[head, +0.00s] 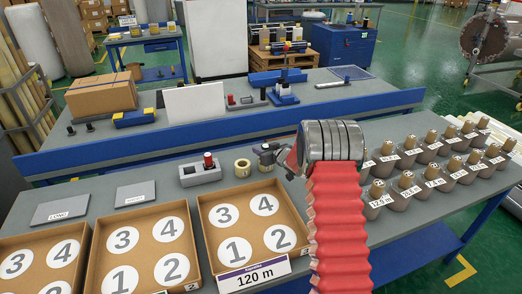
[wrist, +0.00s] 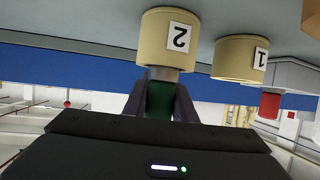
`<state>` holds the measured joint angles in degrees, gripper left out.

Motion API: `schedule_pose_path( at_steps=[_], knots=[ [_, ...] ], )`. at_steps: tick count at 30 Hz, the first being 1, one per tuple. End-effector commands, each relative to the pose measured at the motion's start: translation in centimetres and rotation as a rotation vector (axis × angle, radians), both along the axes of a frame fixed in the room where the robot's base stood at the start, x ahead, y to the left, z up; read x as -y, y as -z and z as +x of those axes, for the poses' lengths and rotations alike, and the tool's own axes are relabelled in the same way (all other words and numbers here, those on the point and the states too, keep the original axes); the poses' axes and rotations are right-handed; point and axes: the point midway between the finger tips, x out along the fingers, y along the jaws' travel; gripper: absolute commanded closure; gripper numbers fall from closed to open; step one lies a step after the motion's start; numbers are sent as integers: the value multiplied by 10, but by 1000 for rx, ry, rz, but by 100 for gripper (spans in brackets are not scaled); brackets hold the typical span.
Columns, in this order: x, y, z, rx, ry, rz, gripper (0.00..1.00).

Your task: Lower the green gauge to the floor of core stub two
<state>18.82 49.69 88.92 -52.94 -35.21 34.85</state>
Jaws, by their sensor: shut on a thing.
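Core stub two (wrist: 160,40), a cream ring labelled 2, stands on the bench and appears upside down in the wrist view. Core stub one (wrist: 235,60), labelled 1, is beside it and also shows in the head view (head: 242,169). My gripper (wrist: 158,98) is shut on the green gauge (wrist: 159,100), with a dark finger on each side. A pale part of the gauge shows between the green grip and the rim of stub two, in line with the opening. The stub's inside is hidden, so I cannot tell how deep the gauge reaches.
A grey block (head: 200,175) with a red gauge (head: 208,160) stands left of the stubs. A tray with numbered circles (head: 229,199) lies in front, marked 120 m (head: 250,276). Several grey cones with wooden tops (head: 407,186) stand to the right.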

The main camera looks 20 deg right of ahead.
Motion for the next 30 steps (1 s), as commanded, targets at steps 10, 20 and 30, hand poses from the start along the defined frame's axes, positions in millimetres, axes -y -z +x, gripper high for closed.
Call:
schedule_pose_path(
  at_steps=[10, 20, 30],
  knots=[
    [0, 3, 0, 1, 0, 0, 100],
    [0, 7, 0, 1, 0, -1, 100],
    [0, 10, 0, 1, 0, -1, 73]
  ],
)
